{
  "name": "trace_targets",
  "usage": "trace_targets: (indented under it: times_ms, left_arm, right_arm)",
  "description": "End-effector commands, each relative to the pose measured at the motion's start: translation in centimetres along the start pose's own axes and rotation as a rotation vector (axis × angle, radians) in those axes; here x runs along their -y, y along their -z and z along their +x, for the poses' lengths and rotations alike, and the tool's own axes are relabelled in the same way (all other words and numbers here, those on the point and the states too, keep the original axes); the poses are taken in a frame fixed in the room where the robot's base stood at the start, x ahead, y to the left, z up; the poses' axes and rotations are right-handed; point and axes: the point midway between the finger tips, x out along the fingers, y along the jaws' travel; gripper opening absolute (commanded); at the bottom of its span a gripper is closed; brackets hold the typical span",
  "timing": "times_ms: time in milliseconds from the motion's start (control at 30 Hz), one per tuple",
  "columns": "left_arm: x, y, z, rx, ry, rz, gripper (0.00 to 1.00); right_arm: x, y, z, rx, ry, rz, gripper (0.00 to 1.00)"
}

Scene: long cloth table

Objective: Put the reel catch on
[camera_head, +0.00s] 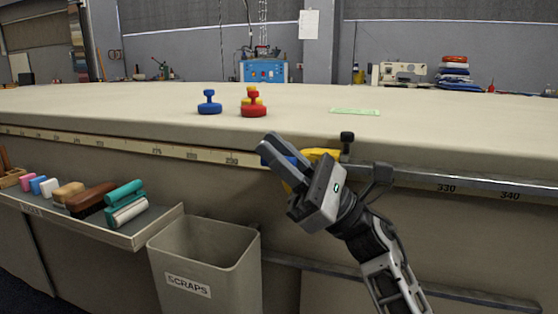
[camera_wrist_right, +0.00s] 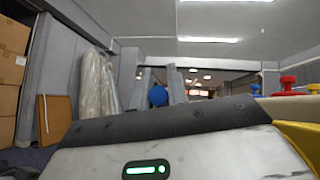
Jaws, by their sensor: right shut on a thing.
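At the front edge of the table, a yellow part (camera_head: 318,154) sits beside a short black knob on a post (camera_head: 347,138). My right gripper (camera_head: 272,150) is at this edge, in front of the yellow part and partly covering it. It is shut on a blue knob (camera_head: 292,160), which shows as a round blue ball (camera_wrist_right: 158,96) between the two fingers in the right wrist view. A yellow surface (camera_wrist_right: 301,142) also shows close by at the lower right of that view. How the blue knob joins the yellow part is hidden. My left gripper is not in view.
Blue (camera_head: 209,103) and red (camera_head: 254,104) handled weights stand on the table, with a yellow one behind the red. A green strip (camera_head: 355,111) lies to their right. A scraps bin (camera_head: 206,262) and a shelf of brushes (camera_head: 90,217) are below the edge.

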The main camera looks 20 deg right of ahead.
Motion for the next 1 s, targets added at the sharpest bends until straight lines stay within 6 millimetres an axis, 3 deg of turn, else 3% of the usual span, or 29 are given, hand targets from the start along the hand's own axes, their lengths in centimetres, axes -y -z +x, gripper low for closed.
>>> trace_targets:
  times_ms: [300,333,400,767,1000]
  left_arm:
    - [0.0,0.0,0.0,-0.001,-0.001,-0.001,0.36]
    - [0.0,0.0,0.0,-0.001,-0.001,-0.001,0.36]
    - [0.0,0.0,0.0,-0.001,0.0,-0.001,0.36]
    - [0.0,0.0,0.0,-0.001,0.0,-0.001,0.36]
    - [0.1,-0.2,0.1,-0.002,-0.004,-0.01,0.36]
  right_arm:
    - [-0.1,0.2,-0.1,-0.004,-0.003,0.0,0.0]
    - [-0.1,0.2,-0.1,-0.004,-0.003,0.001,0.21]
    - [-0.1,0.2,-0.1,-0.004,-0.003,0.001,0.38]
    - [-0.1,0.1,-0.6,-0.003,-0.001,0.001,0.38]
    - [-0.1,0.3,-4.8,-0.005,0.002,0.003,0.38]
